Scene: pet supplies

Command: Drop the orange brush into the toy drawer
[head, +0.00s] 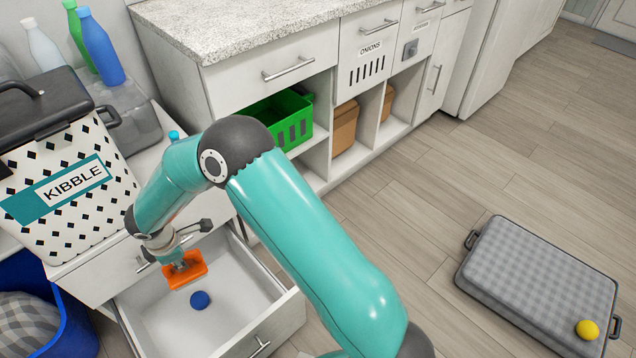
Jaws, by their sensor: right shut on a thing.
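The orange brush (185,270) is held by my right gripper (180,262), over the left back part of the open drawer (245,285). The gripper is shut on the brush, and the jaws are small and partly hidden behind it. The drawer is white and pulled out of the cabinet. A dark blue ball (200,300) lies in it, just in front of and below the brush. I cannot tell the exact height of the brush above the drawer floor. My left gripper is not in view.
A kibble bin (75,215) stands on the cabinet at the left. A blue tub (60,315) with a checked cushion is at the lower left. A grey pet bed (535,280) with a yellow ball (587,329) lies on the floor at right. A counter (300,70) runs behind.

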